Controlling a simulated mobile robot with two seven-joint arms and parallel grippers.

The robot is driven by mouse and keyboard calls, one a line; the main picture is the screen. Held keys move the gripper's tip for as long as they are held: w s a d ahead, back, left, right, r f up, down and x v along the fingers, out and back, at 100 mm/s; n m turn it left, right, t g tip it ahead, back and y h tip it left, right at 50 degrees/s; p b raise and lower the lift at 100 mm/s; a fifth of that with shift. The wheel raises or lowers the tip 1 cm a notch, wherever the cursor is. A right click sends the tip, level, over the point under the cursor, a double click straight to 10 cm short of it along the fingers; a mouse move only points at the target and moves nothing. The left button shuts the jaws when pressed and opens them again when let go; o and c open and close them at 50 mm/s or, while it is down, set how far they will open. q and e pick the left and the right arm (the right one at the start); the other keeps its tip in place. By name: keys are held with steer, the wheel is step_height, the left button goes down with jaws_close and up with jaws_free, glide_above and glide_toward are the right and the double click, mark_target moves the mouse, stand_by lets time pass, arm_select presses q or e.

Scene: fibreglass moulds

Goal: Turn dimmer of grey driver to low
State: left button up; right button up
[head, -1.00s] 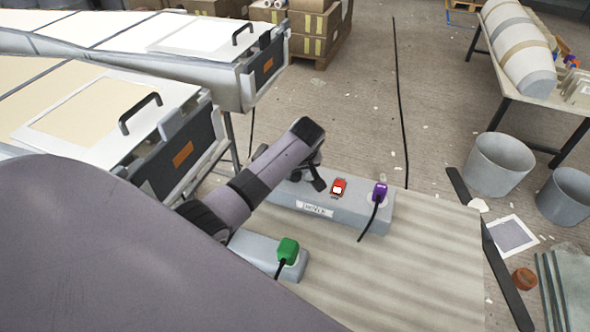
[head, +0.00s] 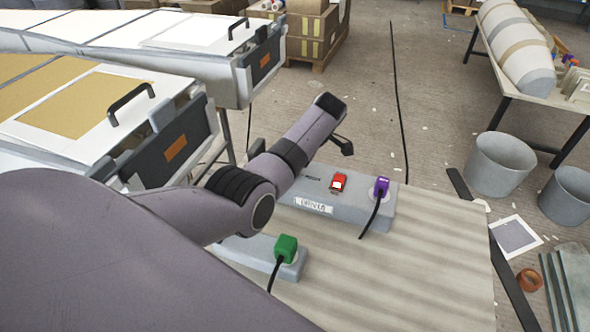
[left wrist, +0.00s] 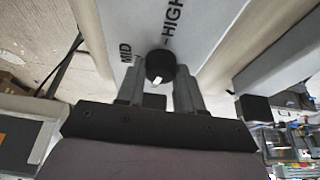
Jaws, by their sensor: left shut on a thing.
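The grey driver (head: 345,213) is a long box with a white label on its front, lying on a pale ribbed board. In the left wrist view, its top (left wrist: 200,22) carries the printed words MID and HIGH beside a round black dimmer knob (left wrist: 160,66). A white pointer on the knob faces the bottom of that picture, away from HIGH. My left gripper (left wrist: 158,84) is shut on the knob, a finger on each side. No LOW mark shows. My right gripper is out of view.
A red switch (head: 338,182) and a purple plug (head: 381,187) with a black cable sit on the driver's right part. A smaller grey box with a green plug (head: 286,248) lies nearer. Handled mould units (head: 62,105) stand left. Buckets (head: 499,165) stand right. The board's right side is clear.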

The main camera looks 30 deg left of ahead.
arm_select(q)
steer(key=shift+w+n+g+b, duration=0.1)
steer(key=shift+n+g+b, duration=0.3)
steer(key=shift+n+b, duration=0.55)
steer(key=o, duration=1)
steer(key=shift+r, duration=0.1)
steer(key=v, duration=0.7)
